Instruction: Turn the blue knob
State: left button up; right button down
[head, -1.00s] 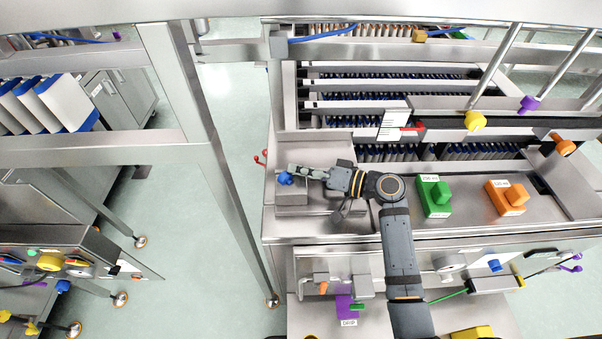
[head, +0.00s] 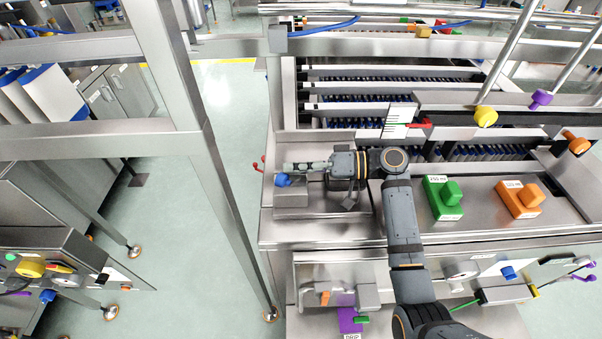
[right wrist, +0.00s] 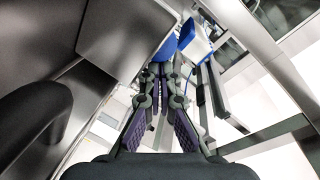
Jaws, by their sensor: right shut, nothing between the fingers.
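The blue knob (head: 283,180) sits on a small grey box at the left end of the machine's top in the head view. My right gripper (head: 287,166) is shut and empty. It points left, with its fingertips just behind and above the knob in the picture; I cannot tell whether they touch it. The right wrist view shows the closed fingers (right wrist: 157,70) with a blue patch just beyond them; I cannot tell whether that is the knob. My left gripper is not in view.
A green knob (head: 446,198) and an orange knob (head: 525,198) stand on the top to the right. A steel post (head: 205,140) rises left of the machine. A white label plate (head: 398,120) and red lever stand behind my right arm. Another blue knob (head: 508,272) is on the front.

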jog(key=shift+a+n+g+b, duration=0.15)
jog(key=shift+n+g+b, duration=0.45)
jog(key=shift+g, duration=0.2)
jog(key=shift+a+b, duration=0.15)
jog(key=shift+b, duration=0.15)
dwell(1.1)
